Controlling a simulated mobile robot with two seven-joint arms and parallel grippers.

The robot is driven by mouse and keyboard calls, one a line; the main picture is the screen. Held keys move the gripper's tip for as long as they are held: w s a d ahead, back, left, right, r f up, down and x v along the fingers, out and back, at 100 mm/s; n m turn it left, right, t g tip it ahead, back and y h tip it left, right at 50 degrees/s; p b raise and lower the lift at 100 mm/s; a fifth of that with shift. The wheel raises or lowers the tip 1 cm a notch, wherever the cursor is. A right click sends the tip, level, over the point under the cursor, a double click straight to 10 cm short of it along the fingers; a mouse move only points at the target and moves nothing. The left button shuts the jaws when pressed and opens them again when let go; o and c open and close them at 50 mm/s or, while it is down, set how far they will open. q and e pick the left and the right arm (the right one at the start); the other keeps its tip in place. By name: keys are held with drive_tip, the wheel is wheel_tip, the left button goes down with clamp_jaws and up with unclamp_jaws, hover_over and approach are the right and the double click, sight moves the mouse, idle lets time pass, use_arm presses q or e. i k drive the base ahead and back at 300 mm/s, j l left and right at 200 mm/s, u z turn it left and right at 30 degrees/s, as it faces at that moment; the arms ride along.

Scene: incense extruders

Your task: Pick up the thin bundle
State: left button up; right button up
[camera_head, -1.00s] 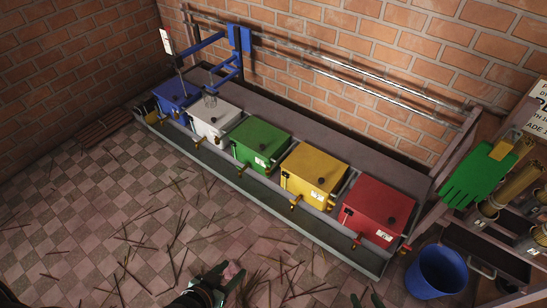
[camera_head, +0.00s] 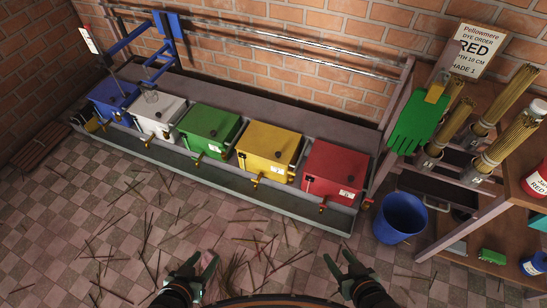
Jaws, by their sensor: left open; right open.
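Several bundles of tan sticks stand in holders on the wooden rack at the right. One bundle (camera_head: 456,112) is partly behind a green glove and looks the thinnest. A second bundle (camera_head: 495,103) leans to the right behind a third, thicker-looking bundle (camera_head: 511,142). The holders have small labels too small to read. My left gripper (camera_head: 203,266) is open and empty at the bottom middle, above the floor. My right gripper (camera_head: 342,263) is open and empty to its right. Both are well apart from the bundles.
A green glove (camera_head: 413,125) hangs at the rack's left. A blue bucket (camera_head: 400,217) stands on the floor before the rack. A red box (camera_head: 335,168) ends a row of coloured boxes along the wall. Loose sticks litter the floor. A sign (camera_head: 480,48) reads RED.

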sight(463, 111)
drive_tip(key=l+z, duration=0.1)
drive_tip(key=z, duration=0.75)
drive_tip(key=l+z, duration=0.15)
drive_tip(key=z, duration=0.3)
drive_tip(key=i+l+u, duration=0.1)
drive_tip(key=l, duration=0.3)
drive_tip(key=i+l+u, duration=0.1)
drive_tip(key=l, duration=0.3)
drive_tip(key=i+l+u, duration=0.1)
drive_tip(key=i+l, duration=0.15)
drive_tip(key=l, duration=0.15)
drive_tip(key=i+l+u, duration=0.1)
drive_tip(key=l, duration=0.3)
